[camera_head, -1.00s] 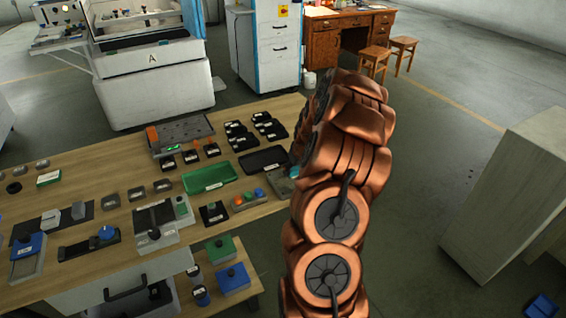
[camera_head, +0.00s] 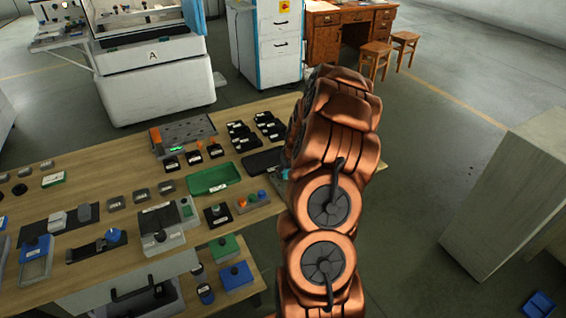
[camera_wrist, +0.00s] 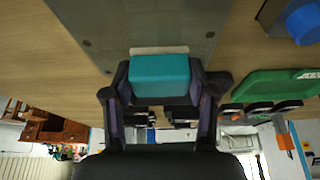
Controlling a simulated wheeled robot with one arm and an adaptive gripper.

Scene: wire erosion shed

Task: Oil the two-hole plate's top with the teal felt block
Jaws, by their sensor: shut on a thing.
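The teal felt block (camera_wrist: 160,75) is held between the two dark fingers of my gripper (camera_wrist: 162,92) in the wrist view. The gripper is shut on it. A flat grey plate (camera_wrist: 140,22) with small dark round spots lies just beyond the block on the wooden table. A pale strip (camera_wrist: 158,49) shows along the block's far edge. I cannot tell whether the block touches the plate. In the head view, my copper arm hides the gripper. A bit of teal (camera_head: 285,174) and a grey plate edge (camera_head: 275,181) show beside it at the table's right end.
A green tray (camera_head: 213,188) and a black tray (camera_head: 260,162) lie nearby. A box with coloured knobs (camera_head: 252,205) stands near the table's front right. Several black holders (camera_head: 240,140) stand behind. Floor right of my arm is clear up to a pale cabinet (camera_head: 515,200).

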